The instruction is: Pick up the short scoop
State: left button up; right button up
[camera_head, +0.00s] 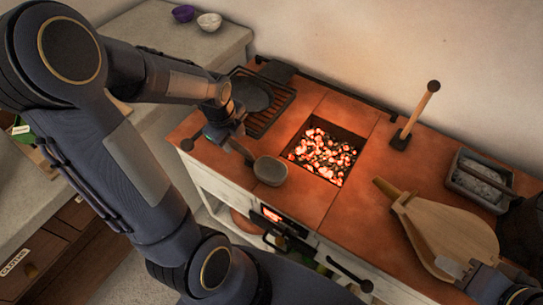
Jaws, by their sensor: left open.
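The short scoop (270,171) has a rounded grey bowl and a dark handle that runs up and left. It is at the front edge of the terracotta hearth top, left of the ember pit. My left gripper (230,139) is open at the far end of the handle. The jaws partly hide that end, and I cannot tell whether they touch it. My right gripper (456,268) is at the lower right, by the wide end of the bellows. Its fingers are small in view, and I cannot tell if they are open.
The pit of glowing embers (322,152) lies right of the scoop. A dark pan (250,95) on a grate is behind my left gripper. Wooden bellows (450,232), an upright wooden-handled tool (418,112) and a grey bin (478,182) stand at the right. Bowls (209,22) are on the back-left counter.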

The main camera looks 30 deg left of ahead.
aim_at(241, 147)
pick_arm(q)
jog(key=f, duration=0.2)
jog(key=w+f, duration=0.1)
jog(key=f, duration=0.4)
jog(key=shift+w+d+f, duration=0.15)
jog(key=shift+w+d, duration=0.1)
jog(key=shift+w, duration=0.15)
grip_shut()
jog(key=shift+r, duration=0.6)
notch_tip(241, 147, up, 3)
jog(key=shift+f, duration=0.15)
jog(key=s+d+r, duration=0.2)
jog(key=s+r, duration=0.2)
jog(key=s, duration=0.2)
jog(key=s+d+r+p, duration=0.1)
jog(key=s+d+r, duration=0.2)
jog(key=s+r, duration=0.2)
jog(key=shift+s+d, duration=0.3)
jog(key=shift+s, duration=0.65)
